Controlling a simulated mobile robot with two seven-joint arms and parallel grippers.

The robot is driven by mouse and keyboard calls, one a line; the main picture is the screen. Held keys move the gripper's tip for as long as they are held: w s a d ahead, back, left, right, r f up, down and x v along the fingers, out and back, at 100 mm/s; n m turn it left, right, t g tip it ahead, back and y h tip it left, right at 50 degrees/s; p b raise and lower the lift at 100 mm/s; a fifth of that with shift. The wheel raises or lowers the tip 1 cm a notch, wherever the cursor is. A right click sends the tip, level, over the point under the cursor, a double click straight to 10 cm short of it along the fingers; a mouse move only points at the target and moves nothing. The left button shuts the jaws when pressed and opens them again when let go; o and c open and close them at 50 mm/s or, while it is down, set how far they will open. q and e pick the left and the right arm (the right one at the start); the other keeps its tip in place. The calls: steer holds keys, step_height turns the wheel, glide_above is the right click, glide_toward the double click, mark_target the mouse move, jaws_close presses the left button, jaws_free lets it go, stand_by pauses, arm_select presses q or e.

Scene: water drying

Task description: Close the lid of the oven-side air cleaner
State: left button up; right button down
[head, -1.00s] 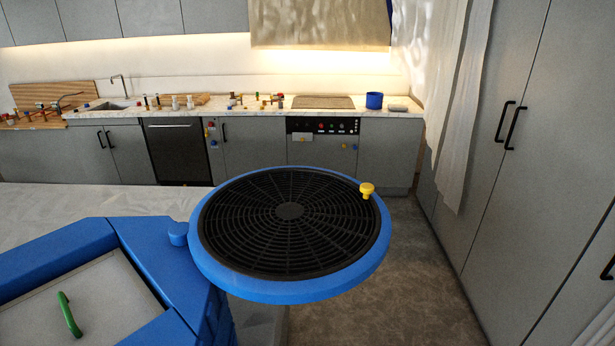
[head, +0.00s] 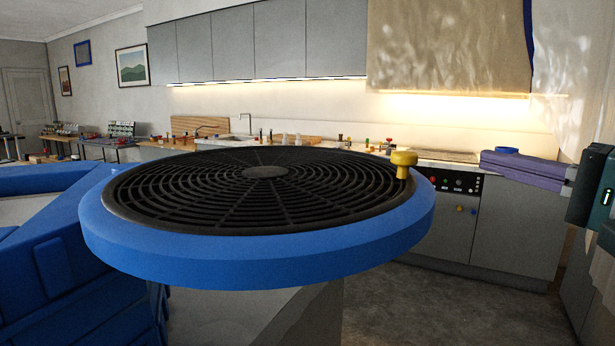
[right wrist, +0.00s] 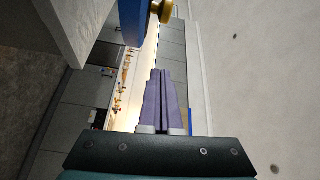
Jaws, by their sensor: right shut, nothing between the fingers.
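The air cleaner's lid (head: 250,262) is a round blue ring with a black slatted grille. It stands out level to the right of the blue air cleaner body (head: 55,255), not over it. A yellow knob (head: 404,160) sits on the rim's right side. My right gripper (head: 484,160), with purple fingers, is shut and empty, to the right of the knob and apart from it, pointing left. In the right wrist view, the shut fingers (right wrist: 160,78) point up toward the knob (right wrist: 160,10) and the blue rim (right wrist: 131,22). My left gripper is out of view.
A counter with several small items runs along the back wall, with the oven panel (head: 455,182) below it at the right. Grey wall cabinets (head: 255,45) hang above. Bare floor (head: 450,310) lies to the right of the lid.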

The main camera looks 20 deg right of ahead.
mark_target(425, 177)
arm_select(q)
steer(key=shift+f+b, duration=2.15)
arm_select(e)
steer(key=w+a+p, duration=0.1)
steer(key=w+a, duration=0.1)
steer(key=w+a+p, duration=0.1)
steer(key=w+p, duration=0.1)
steer(key=w, duration=0.1)
steer(key=w+a+p, duration=0.1)
steer(key=w+a, duration=0.1)
steer(key=shift+w+a+p, duration=0.25)
steer(key=shift+a+p, duration=0.05)
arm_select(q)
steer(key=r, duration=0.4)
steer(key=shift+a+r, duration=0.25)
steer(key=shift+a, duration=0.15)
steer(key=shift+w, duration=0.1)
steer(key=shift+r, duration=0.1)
arm_select(e)
steer(key=shift+s+a, duration=0.1)
